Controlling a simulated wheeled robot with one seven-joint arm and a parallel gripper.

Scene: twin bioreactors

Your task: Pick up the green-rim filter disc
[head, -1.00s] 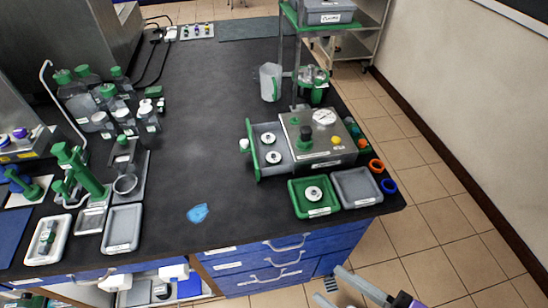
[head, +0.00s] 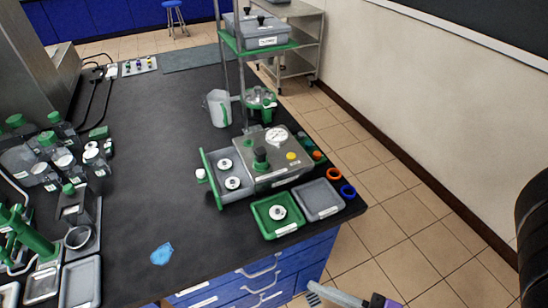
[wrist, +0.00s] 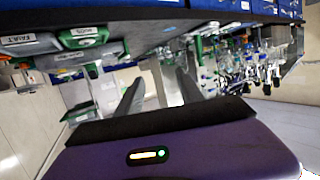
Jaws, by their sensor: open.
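Small pale discs with dark centres show in the head view. Two, a rear disc (head: 225,165) and a front disc (head: 232,183), sit in the grey drawer-like tray with a green front bar (head: 211,180). A third disc (head: 277,212) lies in the green tray (head: 264,228) near the bench's front right corner. The rim colours are too small to tell, so I cannot tell which is the green-rim disc. My gripper (wrist: 157,92) is open and empty in the wrist view, its two dark fingers apart, away from the discs and beyond the bench edge.
A grey tray (head: 320,212) stands beside the green tray. Orange (head: 333,174) and blue (head: 348,191) rings lie at the right edge. A metal device with a gauge (head: 268,160) stands behind. Bottles and green-topped gear crowd the left. The bench middle is clear except a blue patch (head: 161,254).

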